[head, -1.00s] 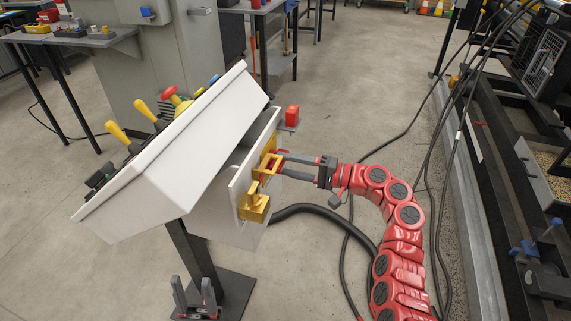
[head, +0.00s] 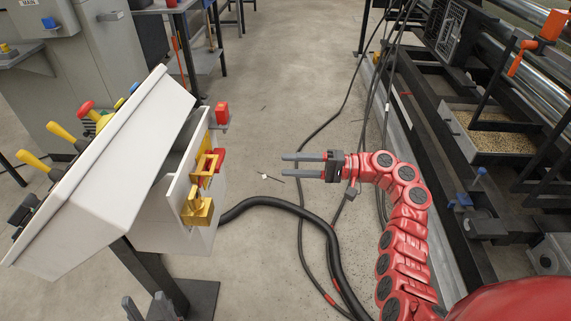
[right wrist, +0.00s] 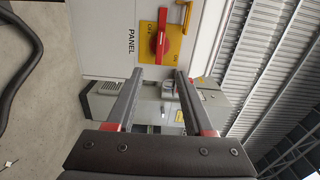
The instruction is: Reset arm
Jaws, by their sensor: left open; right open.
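The control console (head: 110,180) stands at left in the head view on a dark post. Its side panel carries yellow brackets (head: 197,208) and a red switch handle (head: 219,159). My right gripper (head: 283,166) is open and empty, to the right of this panel with clear air between. In the right wrist view the open fingers (right wrist: 157,76) have nothing between them; the red handle (right wrist: 162,43) on its yellow plate (right wrist: 174,18) shows beyond them. My left gripper (head: 157,306) is open at the bottom left, low by the post, mostly cut off by the frame.
A thick black hose (head: 290,208) runs from the console across the floor, with thinner cables (head: 305,190) near my right arm. Dark machinery with a grain tray (head: 495,130) lines the right side. Open concrete floor (head: 285,90) lies ahead.

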